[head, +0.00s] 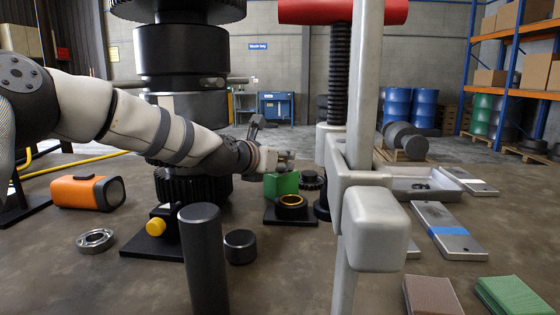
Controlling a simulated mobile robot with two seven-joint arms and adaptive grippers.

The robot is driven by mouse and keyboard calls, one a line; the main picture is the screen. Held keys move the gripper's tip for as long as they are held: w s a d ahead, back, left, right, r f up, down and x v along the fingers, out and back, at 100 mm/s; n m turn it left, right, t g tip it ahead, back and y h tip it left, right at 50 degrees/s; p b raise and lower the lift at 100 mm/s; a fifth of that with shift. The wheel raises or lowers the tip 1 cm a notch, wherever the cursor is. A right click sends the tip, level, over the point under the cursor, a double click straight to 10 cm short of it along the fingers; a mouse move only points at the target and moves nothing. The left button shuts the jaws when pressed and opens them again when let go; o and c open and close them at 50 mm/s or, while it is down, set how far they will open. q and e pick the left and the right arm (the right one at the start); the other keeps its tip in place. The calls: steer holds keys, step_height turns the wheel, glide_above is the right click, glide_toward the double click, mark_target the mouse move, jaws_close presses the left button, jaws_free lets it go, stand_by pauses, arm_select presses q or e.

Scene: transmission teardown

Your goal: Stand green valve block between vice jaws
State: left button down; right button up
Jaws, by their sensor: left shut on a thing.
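The green valve block (282,185) is right of the thick black column, just behind a black plate with an orange-ringed part. My left arm comes in from the left, and my left gripper (281,161) is at the top of the block, shut on it. The fingers are small in view, and I cannot tell whether the block's underside touches anything. I cannot make out the vice jaws; a grey frame with a black screw (338,70) and a red top piece (342,11) stands to the right. My right gripper is not in view.
An orange-and-black cylinder (88,192), a metal bearing ring (95,240) and a dark upright cylinder (203,260) stand left and front. The orange-ringed part (291,202) is close to the block. A grey tray (422,184) and blue-banded plate (447,230) lie right.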

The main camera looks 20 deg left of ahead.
arm_select(q)
steer(key=shift+r, duration=0.3)
steer(key=shift+f, duration=0.15)
steer(key=c, duration=1.3)
jaws_free()
steer(key=shift+f, duration=0.15)
